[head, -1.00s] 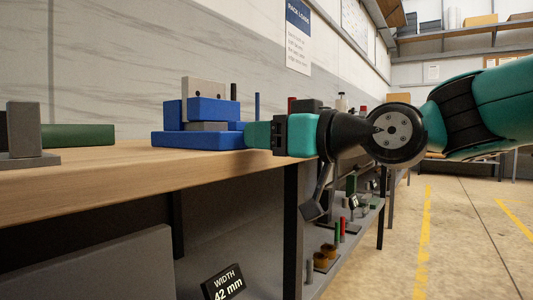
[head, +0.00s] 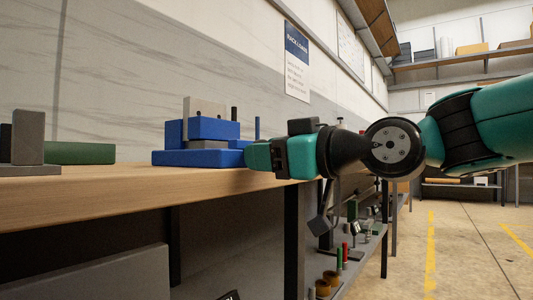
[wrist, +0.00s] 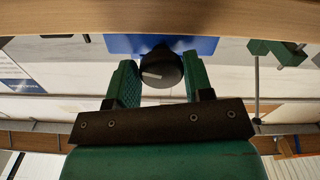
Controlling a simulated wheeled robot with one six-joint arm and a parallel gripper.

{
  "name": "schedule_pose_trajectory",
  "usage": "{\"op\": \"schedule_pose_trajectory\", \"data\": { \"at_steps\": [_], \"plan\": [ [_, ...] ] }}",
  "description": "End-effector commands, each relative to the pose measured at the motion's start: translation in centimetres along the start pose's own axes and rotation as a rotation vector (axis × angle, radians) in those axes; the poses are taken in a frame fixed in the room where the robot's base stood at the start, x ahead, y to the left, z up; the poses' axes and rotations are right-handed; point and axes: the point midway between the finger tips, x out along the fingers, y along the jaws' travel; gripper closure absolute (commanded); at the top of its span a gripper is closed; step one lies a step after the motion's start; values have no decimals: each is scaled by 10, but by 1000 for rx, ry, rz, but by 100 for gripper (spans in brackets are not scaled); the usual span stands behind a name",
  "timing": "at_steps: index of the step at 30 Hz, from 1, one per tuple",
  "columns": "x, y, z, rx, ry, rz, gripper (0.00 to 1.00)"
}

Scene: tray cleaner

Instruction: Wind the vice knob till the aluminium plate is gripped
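The blue vice (head: 197,158) stands on the wooden bench in the head view. A pale grey upright piece (head: 204,106), likely the aluminium plate, rises behind its blue front block; I cannot tell whether the jaws touch it. The black round knob (wrist: 161,68) with a white mark shows in the wrist view, in front of the blue vice body. My gripper (wrist: 161,72) has one green finger on each side of the knob. In the head view my gripper (head: 257,155) is at the vice's right end and hides the knob.
The wooden bench (head: 110,195) has its front edge below the vice. A grey block (head: 28,138) and a green bar (head: 80,153) lie at left. Dark thin posts stand behind the vice. A lower shelf with small parts is at right, and open floor lies beyond.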

Motion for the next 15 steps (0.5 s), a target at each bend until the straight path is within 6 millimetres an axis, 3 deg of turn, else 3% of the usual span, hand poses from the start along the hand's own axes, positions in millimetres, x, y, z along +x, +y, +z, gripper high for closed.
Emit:
{"op": "schedule_pose_trajectory", "data": {
  "at_steps": [1,3,15],
  "plan": [
    [0,2,2,1,-4,4,42],
    [0,1,2,1,-3,2,30],
    [0,-1,0,2,0,-2,30]
  ]
}}
